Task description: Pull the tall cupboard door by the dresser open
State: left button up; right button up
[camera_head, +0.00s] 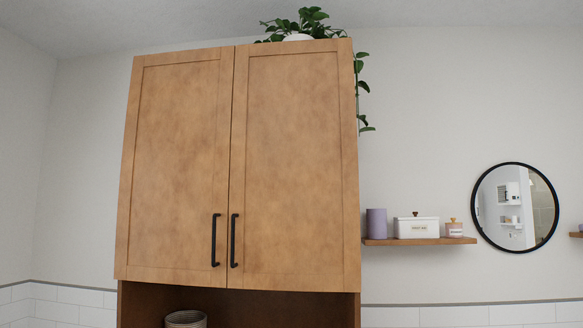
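A tall wooden cupboard stands ahead, with two closed doors side by side. The left door (178,170) and the right door (288,160) meet at a narrow seam. The left door has a black vertical bar handle (215,240) at its lower right. The right door has a matching black handle (234,241) at its lower left. An open dark niche (260,308) lies below the doors. No dresser is visible. Neither of my grippers is in view.
A potted trailing plant (305,25) sits on top of the cupboard and hangs down its right side. A wooden shelf (420,241) holds a purple jar, white box and small jar. A round mirror (514,207) hangs further right. A ribbed container (186,319) stands in the niche.

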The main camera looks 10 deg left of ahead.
aim_at(294, 223)
jog(key=i+j, duration=0.1)
jog(key=i, duration=0.3)
jog(key=i+u, duration=0.2)
jog(key=u, duration=0.2)
jog(key=i+u, duration=0.25)
jog(key=u, duration=0.15)
